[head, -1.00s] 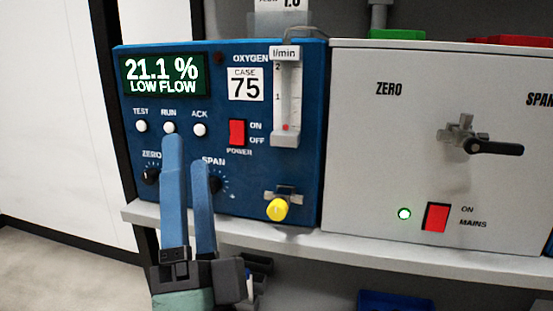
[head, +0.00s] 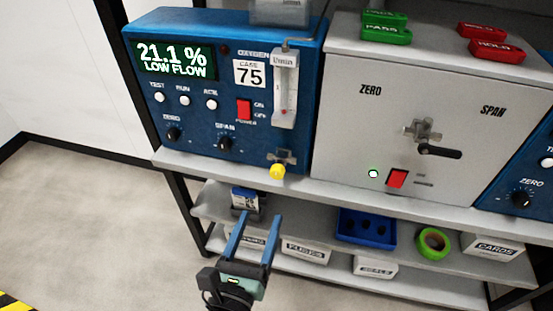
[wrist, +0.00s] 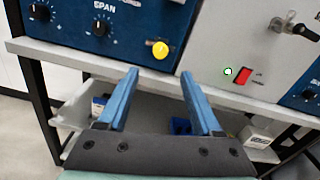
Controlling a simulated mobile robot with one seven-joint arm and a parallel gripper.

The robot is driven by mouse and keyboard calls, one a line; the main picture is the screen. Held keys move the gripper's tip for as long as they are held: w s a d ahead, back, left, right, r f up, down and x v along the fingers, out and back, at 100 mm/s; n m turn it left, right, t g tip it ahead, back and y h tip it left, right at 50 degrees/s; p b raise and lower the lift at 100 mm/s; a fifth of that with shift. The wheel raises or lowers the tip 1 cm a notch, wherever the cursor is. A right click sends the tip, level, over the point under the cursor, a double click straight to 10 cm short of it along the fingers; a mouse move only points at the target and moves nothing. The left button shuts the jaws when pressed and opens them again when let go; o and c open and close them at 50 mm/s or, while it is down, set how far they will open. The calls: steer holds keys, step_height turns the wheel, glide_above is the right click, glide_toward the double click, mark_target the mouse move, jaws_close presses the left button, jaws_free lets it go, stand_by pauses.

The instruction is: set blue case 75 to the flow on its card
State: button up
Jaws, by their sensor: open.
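Blue case 75 (head: 205,128) stands on the upper shelf at the left in the head view. Its display (head: 175,60) reads 21.1 % and LOW FLOW. The flow tube (head: 285,90), marked l/min, is on its right side, with a small red float low in it. The yellow knob (head: 278,171) sits below the tube; it also shows in the wrist view (wrist: 160,50). My gripper (head: 257,225) is open and empty, below and in front of the shelf edge, apart from the knob. No card with a readable flow value shows.
A grey case (head: 345,120) with a black-handled valve (head: 438,153) stands to the right. Green PASS (head: 386,34) and red HOLD (head: 497,50) tags lie on it. The lower shelf holds a blue bin (head: 366,228), a green tape roll (head: 433,241) and white boxes.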

mark_target(276, 176)
steer(key=x, duration=1.3)
steer(key=shift+s+b, duration=0.1)
steer(key=shift+b, duration=0.3)
jaws_close()
